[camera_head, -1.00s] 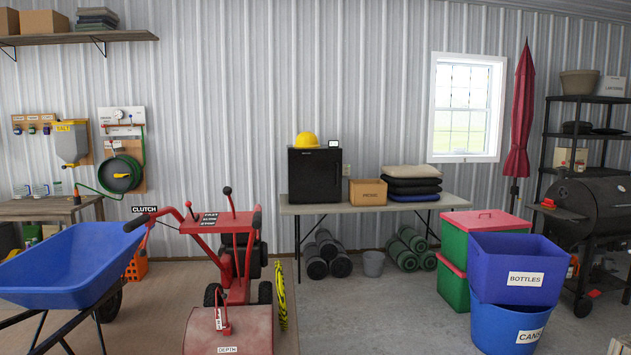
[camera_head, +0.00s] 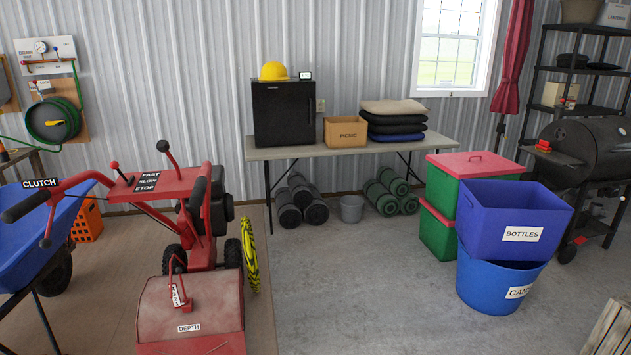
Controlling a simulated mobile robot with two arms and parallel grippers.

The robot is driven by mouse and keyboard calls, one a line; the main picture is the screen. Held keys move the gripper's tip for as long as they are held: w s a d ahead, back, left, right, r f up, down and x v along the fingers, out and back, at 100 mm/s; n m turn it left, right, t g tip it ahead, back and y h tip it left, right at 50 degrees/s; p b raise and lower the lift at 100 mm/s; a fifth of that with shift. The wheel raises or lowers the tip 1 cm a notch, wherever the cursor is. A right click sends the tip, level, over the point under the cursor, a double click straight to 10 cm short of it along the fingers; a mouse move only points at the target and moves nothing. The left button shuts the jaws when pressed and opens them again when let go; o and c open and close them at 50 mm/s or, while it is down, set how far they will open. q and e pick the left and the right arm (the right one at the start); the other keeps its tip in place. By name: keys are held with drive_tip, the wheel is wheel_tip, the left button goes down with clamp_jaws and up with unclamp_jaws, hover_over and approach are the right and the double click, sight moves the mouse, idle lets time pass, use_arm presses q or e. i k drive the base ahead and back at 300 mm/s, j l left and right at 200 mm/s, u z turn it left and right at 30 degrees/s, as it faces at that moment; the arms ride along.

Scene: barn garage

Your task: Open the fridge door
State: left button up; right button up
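A small black fridge (camera_head: 284,113) stands on the left part of a grey table (camera_head: 262,153) against the back wall, in the head view. Its door faces me and looks shut. A yellow hard hat (camera_head: 273,71) and a small dark-framed display (camera_head: 305,75) sit on top of it. Neither of my grippers shows in the view.
A red tiller (camera_head: 192,305) stands at front left, beside a blue wheelbarrow (camera_head: 30,235). Red-and-green boxes (camera_head: 437,230) and blue bins (camera_head: 500,280) stand at right. A cardboard box (camera_head: 345,132) and folded cushions (camera_head: 393,122) share the table. Concrete floor between is clear.

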sight(285, 112)
drive_tip(key=i+l+z, duration=0.2)
drive_tip(key=i, duration=0.65)
drive_tip(key=i+j+z, duration=0.2)
drive_tip(key=i, duration=0.6)
drive_tip(key=i+z, duration=0.2)
drive_tip(key=i, duration=0.65)
drive_tip(key=i+j+u, duration=0.1)
drive_tip(key=i+u, duration=0.15)
drive_tip(key=i, duration=0.35)
drive_tip(key=i+u, duration=0.25)
drive_tip(key=i, duration=0.3)
drive_tip(key=i+l+u, duration=0.25)
drive_tip(key=i, duration=0.35)
drive_tip(key=i+l+u, duration=0.25)
drive_tip(key=i, duration=0.3)
drive_tip(key=j, duration=0.1)
